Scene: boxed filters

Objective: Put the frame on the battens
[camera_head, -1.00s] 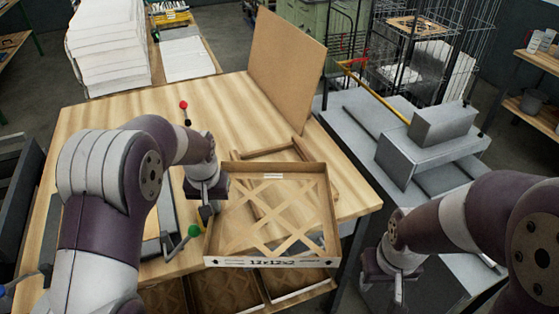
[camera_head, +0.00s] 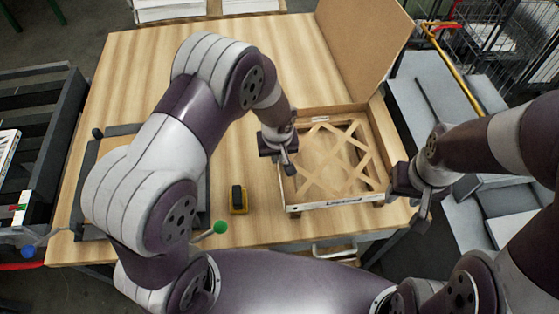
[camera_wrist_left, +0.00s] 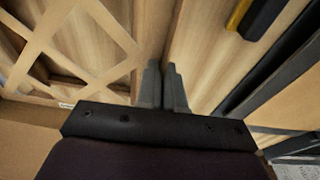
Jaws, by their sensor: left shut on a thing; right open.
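The frame (camera_head: 297,207), a shallow tan cardboard tray with a lattice and a printed white front edge, lies roughly level over the right part of the table. My left gripper (camera_head: 289,167) is shut on its left wall. In the left wrist view, the frame's lattice (camera_wrist_left: 62,42) is left of the fingers (camera_wrist_left: 163,84). My right gripper (camera_head: 422,222) is open beside the frame's front right corner, apart from it as far as I can tell. The battens are mostly hidden under the frame, and I cannot tell whether it touches them.
A brown board (camera_head: 362,40) stands upright at the table's back right. A yellow and black item (camera_head: 238,200) lies on the table (camera_head: 150,70) left of the frame. A green knob (camera_head: 220,227) is at the front. Grey machinery (camera_head: 420,110) is at the right. The table's back left is clear.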

